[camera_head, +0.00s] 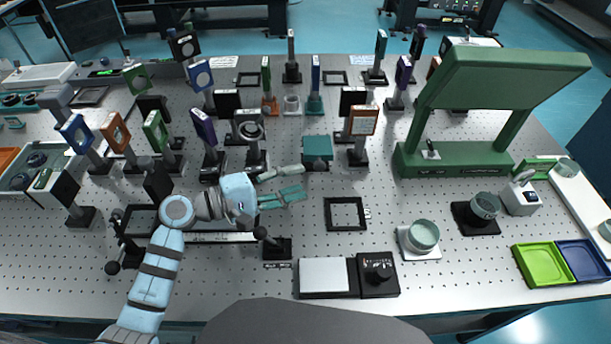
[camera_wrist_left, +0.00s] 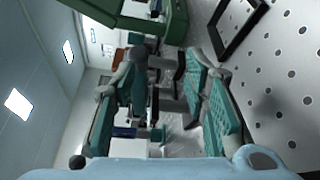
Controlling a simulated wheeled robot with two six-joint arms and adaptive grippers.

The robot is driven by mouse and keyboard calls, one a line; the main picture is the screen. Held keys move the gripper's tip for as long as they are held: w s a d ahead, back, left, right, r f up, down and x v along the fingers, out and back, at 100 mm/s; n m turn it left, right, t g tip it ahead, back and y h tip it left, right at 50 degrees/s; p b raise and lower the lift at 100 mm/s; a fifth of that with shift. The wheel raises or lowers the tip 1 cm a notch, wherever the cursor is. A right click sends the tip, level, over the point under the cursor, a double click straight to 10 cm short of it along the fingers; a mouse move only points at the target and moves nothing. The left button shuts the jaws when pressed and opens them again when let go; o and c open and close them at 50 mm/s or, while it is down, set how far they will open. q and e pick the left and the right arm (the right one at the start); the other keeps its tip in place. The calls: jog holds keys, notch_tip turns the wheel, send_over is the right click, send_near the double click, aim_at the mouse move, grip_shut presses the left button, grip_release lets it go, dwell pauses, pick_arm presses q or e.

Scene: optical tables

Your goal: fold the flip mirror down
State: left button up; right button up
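My left gripper (camera_head: 292,182) reaches in from the left, low over the perforated table, with its teal-padded fingers spread and nothing between them. It also shows open in the left wrist view (camera_wrist_left: 167,75). Several post-mounted optics stand around it, and I cannot tell for certain which is the flip mirror. An upright orange-framed mount (camera_head: 362,121) on a black base is beyond the fingertips, apart from them. A teal block (camera_head: 318,148) sits just behind the fingers. A dark round-ringed mount (camera_head: 250,130) stands behind the wrist. My right gripper is not in view.
A large green frame (camera_head: 455,158) stands at the right rear. A flat black square frame (camera_head: 346,213) lies right of the gripper. Bare table lies between the square frame and the green frame.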

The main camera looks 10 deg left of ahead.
pick_arm(q)
jog(key=shift+v, duration=1.2)
jog(key=shift+r, duration=0.15)
jog(key=v, duration=0.7)
jog(key=shift+s+a, duration=0.15)
jog(key=shift+a, duration=0.05)
jog(key=shift+d, duration=0.1)
